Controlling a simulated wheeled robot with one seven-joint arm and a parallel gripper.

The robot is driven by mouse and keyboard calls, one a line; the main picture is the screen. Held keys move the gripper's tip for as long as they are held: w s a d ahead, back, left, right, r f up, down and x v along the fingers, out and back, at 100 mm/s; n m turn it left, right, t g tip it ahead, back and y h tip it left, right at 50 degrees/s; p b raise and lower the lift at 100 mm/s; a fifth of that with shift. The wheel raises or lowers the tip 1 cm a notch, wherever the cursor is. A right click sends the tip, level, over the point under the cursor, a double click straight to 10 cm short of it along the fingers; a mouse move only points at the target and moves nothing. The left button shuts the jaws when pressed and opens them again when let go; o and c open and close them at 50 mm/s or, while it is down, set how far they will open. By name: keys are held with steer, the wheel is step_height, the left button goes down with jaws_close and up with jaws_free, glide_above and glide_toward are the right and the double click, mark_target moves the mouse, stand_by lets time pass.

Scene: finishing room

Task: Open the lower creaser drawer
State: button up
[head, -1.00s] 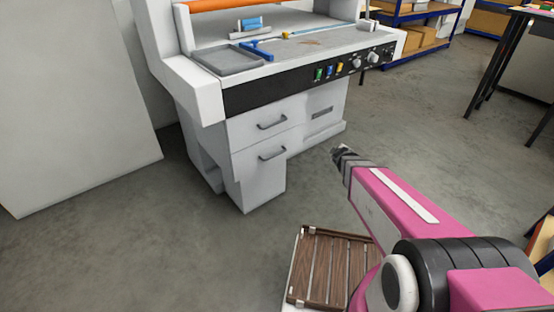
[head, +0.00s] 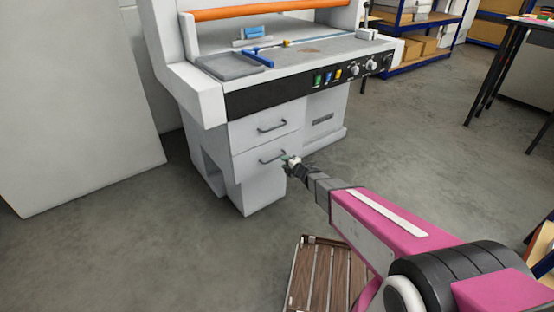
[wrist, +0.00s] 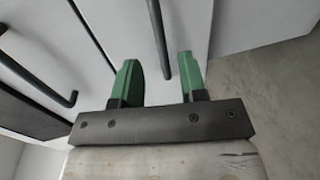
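The creaser (head: 205,100) is a white machine with two drawers under its black control strip. The lower drawer (head: 262,180) is pale grey and looks shut, with its dark bar handle (head: 271,157) on the front. The upper drawer (head: 262,128) is shut above it. My gripper (head: 290,160) is at the right end of the lower handle. In the wrist view, my gripper (wrist: 160,75) is open, its two green fingers on either side of the lower handle (wrist: 158,40). I cannot tell whether they touch the bar. The upper handle (wrist: 40,80) lies to the left.
A grey panel (head: 75,110) stands left of the creaser. Blue shelving with boxes (head: 405,48) is behind it, and a black-legged table (head: 490,75) is at the right.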

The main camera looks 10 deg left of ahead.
mark_target(277, 158)
steer(key=x, duration=0.7)
steer(key=shift+w, duration=0.15)
steer(key=shift+c, duration=0.4)
jaws_close()
